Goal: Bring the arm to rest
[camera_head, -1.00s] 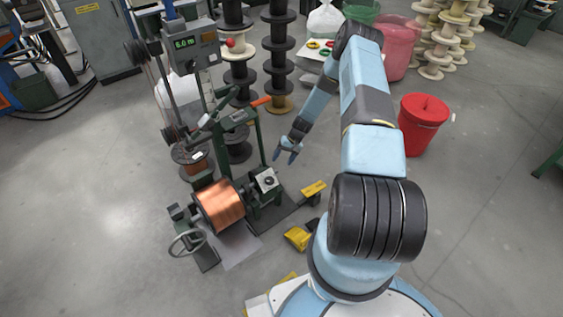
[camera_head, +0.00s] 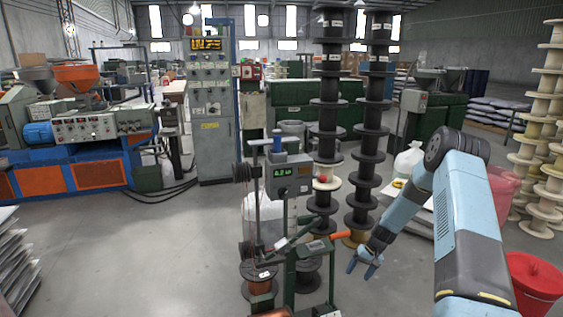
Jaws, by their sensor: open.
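My blue and dark grey arm reaches up from the lower right of the picture and bends down to the left at its elbow. My gripper (camera_head: 364,265) hangs at the end of it, with its two blue fingers apart and nothing between them. It is in the air just right of the green winding machine (camera_head: 290,262), in front of the foot of the black spool stacks. I see no contact between it and the machine. My arm's lower part is below the picture.
A copper-wound spool (camera_head: 260,284) sits at the winding machine. Black spool stacks (camera_head: 328,110) stand behind it. A red bin (camera_head: 535,278) is at the lower right, beside my arm. Cream spools (camera_head: 545,130) stand at the right edge. Grey floor (camera_head: 130,250) is clear on the left.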

